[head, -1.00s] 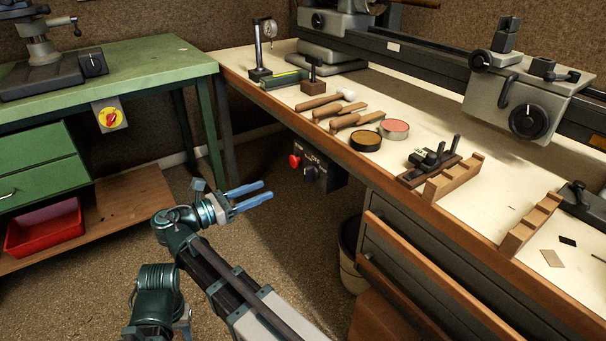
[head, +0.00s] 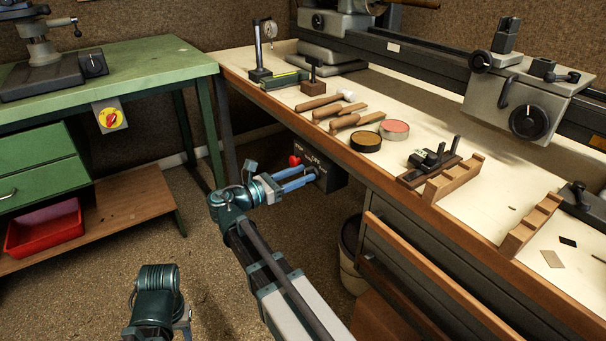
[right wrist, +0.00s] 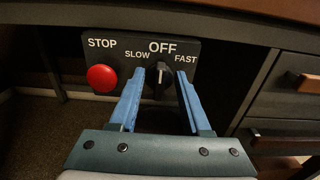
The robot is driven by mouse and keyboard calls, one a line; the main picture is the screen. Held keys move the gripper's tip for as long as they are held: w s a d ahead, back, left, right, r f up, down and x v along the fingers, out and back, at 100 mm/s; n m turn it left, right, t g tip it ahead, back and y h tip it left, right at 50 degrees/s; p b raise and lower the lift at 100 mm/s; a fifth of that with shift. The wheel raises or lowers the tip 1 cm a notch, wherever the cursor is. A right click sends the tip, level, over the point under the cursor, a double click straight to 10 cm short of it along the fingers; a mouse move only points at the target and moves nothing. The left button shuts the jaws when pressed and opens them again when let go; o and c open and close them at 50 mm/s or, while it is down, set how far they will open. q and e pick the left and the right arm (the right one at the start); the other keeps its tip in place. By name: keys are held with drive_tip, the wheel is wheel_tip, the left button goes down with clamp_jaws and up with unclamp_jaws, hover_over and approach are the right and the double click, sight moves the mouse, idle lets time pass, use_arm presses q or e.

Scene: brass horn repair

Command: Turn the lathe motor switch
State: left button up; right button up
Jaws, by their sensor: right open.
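The lathe motor switch is a black knob (right wrist: 160,78) on a dark panel (head: 334,178) under the bench's front edge. The panel is lettered SLOW, OFF and FAST, and the knob's pale mark stands about upright, toward OFF. My right gripper (head: 311,176) is open in front of the panel. In the right wrist view its two blue fingers (right wrist: 160,86) lie to the left and right of the knob, with gaps visible; I cannot tell whether the tips reach past its face. My left gripper is not in view.
A red STOP button (right wrist: 102,78) sits on the panel, left of the knob. The wooden bench edge (head: 285,117) overhangs the panel. Drawers (head: 400,260) and a bin (head: 350,262) stand to the right. A green table (head: 150,60) stands at left.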

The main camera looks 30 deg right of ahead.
drive_tip(key=shift+d, duration=0.5)
clamp_jaws()
